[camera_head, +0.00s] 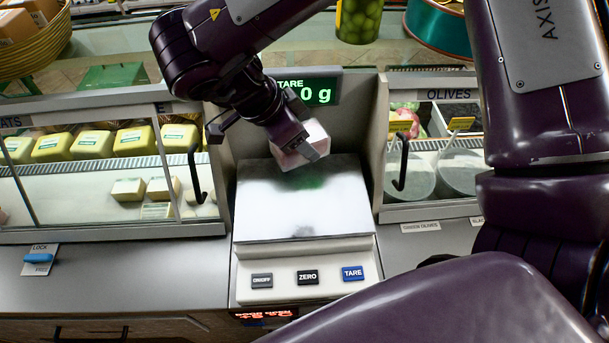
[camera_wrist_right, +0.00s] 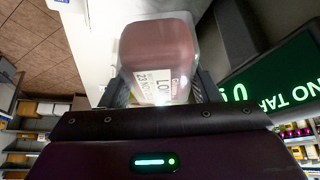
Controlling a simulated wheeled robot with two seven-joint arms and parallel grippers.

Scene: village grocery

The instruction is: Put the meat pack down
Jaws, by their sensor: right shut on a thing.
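The meat pack (camera_head: 312,134) is a small clear-wrapped pack with pinkish contents. My right gripper (camera_head: 304,150) is shut on it and holds it tilted over the back part of the scale's metal plate (camera_head: 290,212). The pack looks just above the plate; I cannot tell whether a corner touches. In the right wrist view the pack (camera_wrist_right: 158,45) sits between both fingers, its white label facing the camera. My left gripper is not in view.
Glass cases stand on both sides, one with yellow packs (camera_head: 92,143) on the left and an olive case (camera_head: 440,165) on the right. The scale has ON/OFF, ZERO and TARE buttons (camera_head: 352,273) in front. The plate's front is bare. A jar of olives (camera_head: 359,18) stands behind.

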